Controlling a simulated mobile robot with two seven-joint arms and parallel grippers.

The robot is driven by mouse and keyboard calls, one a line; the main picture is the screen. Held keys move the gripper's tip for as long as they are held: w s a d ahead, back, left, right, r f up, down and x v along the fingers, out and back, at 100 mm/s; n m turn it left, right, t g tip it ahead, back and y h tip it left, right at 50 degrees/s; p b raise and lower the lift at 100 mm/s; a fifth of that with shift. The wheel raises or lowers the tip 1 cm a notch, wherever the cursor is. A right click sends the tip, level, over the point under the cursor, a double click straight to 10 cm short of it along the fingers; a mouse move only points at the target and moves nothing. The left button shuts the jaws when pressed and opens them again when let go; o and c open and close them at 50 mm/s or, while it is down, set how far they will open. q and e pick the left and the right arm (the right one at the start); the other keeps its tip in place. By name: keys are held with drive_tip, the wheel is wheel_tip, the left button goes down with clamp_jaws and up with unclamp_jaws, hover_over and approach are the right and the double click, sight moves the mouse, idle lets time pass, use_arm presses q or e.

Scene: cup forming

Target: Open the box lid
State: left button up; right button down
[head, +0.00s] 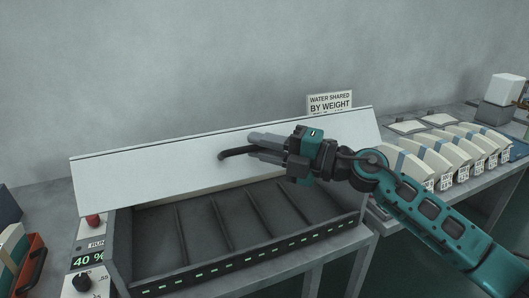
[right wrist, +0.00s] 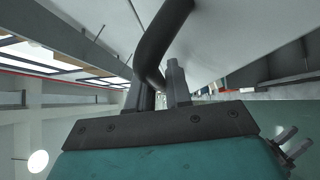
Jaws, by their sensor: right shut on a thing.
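The box (head: 118,240) is a long dark tray-like case on the table, with several inner dividers and green marks along its front edge. Its white lid (head: 130,180) stands raised and tilted at the back, so the inside shows. My right gripper (head: 252,147) is at the middle of the lid, shut on the dark bar handle (head: 228,154). In the right wrist view the handle (right wrist: 158,40) passes between the fingers, and the lid (right wrist: 225,35) is close behind. My left gripper is not in view.
A control panel with a red button (head: 93,220), a knob (head: 82,283) and a 40 % display stands left of the box. Several labelled pale packs (head: 455,150) are on the right table. A sign (head: 330,103) stands behind the lid.

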idle(0.3)
drive_tip(key=c, duration=1.2)
unclamp_jaws()
drive_tip(key=shift+o, duration=0.2)
drive_tip(key=shift+d, duration=0.15)
drive_tip(key=shift+s+d+f, duration=0.1)
drive_tip(key=shift+d, duration=0.15)
drive_tip(key=b+v, duration=0.2)
drive_tip(key=v, duration=1)
drive_tip(key=shift+b, duration=0.35)
drive_tip(key=shift+s, duration=0.1)
